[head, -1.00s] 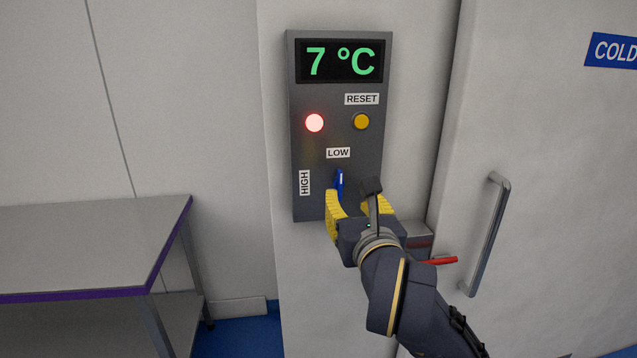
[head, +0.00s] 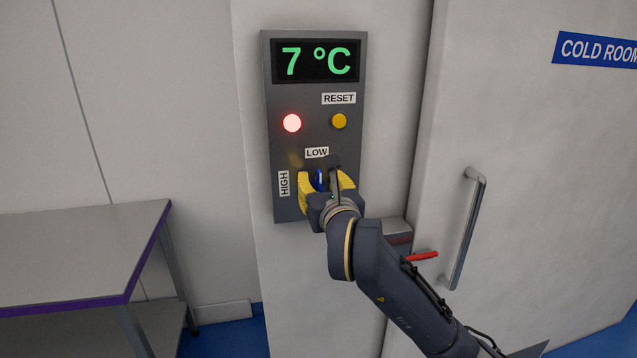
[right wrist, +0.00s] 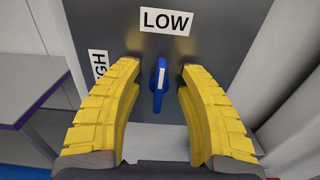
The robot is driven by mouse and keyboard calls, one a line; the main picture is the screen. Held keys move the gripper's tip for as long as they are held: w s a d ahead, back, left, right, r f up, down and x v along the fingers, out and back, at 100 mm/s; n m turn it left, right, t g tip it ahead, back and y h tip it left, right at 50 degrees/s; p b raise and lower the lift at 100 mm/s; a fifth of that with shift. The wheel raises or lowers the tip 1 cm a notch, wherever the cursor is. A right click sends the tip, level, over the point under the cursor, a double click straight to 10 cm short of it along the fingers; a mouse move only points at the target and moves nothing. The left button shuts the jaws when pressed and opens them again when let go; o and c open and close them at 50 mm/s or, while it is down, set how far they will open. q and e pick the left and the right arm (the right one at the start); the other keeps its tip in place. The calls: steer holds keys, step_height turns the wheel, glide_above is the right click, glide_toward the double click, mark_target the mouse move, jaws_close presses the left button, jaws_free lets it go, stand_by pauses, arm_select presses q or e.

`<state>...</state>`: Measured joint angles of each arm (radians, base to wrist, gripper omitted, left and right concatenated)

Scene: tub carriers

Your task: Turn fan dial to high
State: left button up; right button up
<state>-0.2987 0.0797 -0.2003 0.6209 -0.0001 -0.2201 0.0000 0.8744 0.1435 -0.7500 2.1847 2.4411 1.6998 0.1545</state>
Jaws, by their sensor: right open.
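The blue fan dial (head: 320,179) sits low on the grey control panel (head: 347,220). In the right wrist view the dial (right wrist: 159,88) is upright, its white mark at the top towards the LOW label (right wrist: 166,21). The HIGH label (head: 284,183) is to its left. My right gripper (head: 323,176) is open, with one yellow finger on each side of the dial. In the right wrist view gaps show between the dial and both fingers (right wrist: 158,70). My left gripper is not in view.
The panel's display (head: 316,61) reads 7 °C. A red light (head: 292,123) glows beside a yellow RESET button (head: 339,121). A steel table (head: 80,250) stands at left. The cold room door handle (head: 468,228) and a red lever (head: 422,256) are at right.

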jaws_close()
steer(key=shift+n, duration=0.8)
steer(key=n, duration=0.3)
steer(key=shift+a, duration=0.1)
steer(key=n, duration=0.4)
steer(key=shift+a+n, duration=0.1)
steer(key=shift+n, duration=0.2)
steer(key=n, duration=0.5)
steer(key=shift+s+a+f, duration=0.1)
steer(key=shift+f+n, duration=0.1)
steer(key=shift+n, duration=1.7)
